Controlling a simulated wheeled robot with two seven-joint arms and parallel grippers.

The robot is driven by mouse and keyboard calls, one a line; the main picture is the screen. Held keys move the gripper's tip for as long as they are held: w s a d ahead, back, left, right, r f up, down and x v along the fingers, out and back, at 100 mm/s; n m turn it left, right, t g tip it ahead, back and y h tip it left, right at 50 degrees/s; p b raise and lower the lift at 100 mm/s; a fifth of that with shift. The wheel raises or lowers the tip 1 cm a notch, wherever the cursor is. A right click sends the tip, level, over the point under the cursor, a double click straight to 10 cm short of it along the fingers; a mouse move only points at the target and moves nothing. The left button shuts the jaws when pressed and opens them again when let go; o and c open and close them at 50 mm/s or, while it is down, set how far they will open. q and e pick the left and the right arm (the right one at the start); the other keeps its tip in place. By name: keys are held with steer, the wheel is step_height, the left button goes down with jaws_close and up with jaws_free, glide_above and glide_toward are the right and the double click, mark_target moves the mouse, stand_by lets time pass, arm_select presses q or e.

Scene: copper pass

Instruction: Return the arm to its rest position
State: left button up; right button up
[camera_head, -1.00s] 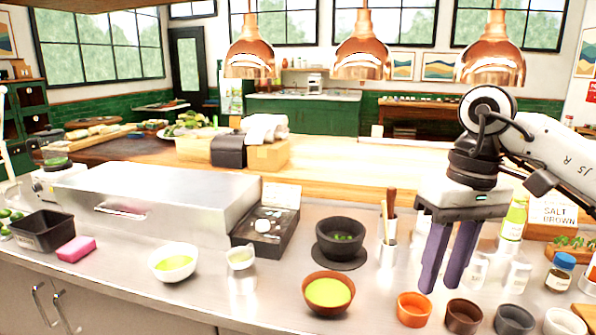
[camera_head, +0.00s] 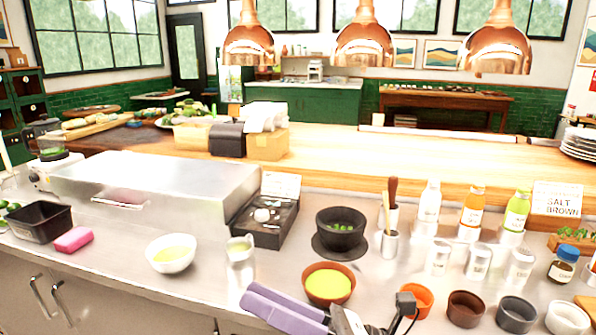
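My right gripper (camera_head: 246,293) is low at the bottom edge of the head view, in front of the steel counter (camera_head: 215,290). Its two purple fingers point left, with a narrow gap between them and nothing held. The fingers show just below and left of the brown bowl with yellow contents (camera_head: 329,284); I cannot tell the distance between them. Part of my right wrist shows at the bottom, and the rest of the arm is cut off. My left gripper is not in view.
Small cups, including an orange one (camera_head: 416,298), stand right of my gripper. A white bowl (camera_head: 171,253) and a small cup (camera_head: 240,250) stand to the left. Bottles, including an orange one (camera_head: 472,213), stand behind. A black mortar (camera_head: 340,230) is at the middle.

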steer(key=w+d+f+m+t+h, duration=0.1)
steer(key=d+f+m+t+h, duration=0.7)
steer(key=m, duration=0.6)
steer(key=w+d+f+m+t+h, duration=0.25)
steer(key=d+f+m+h, duration=0.2)
steer(key=f+m, duration=0.8)
steer(key=s+d+f+m+g+h, duration=0.3)
steer(key=s+d+f+m, duration=0.1)
steer(key=s+f+m, duration=0.4)
steer(key=s+d+f+m+g+h, duration=0.4)
steer(key=s+f+m, duration=0.4)
steer(key=s+f, duration=0.4)
steer(key=shift+d+f+m, duration=0.15)
steer(key=shift+d+m, duration=0.2)
steer(key=shift+d, duration=0.05)
steer(key=shift+s, duration=0.1)
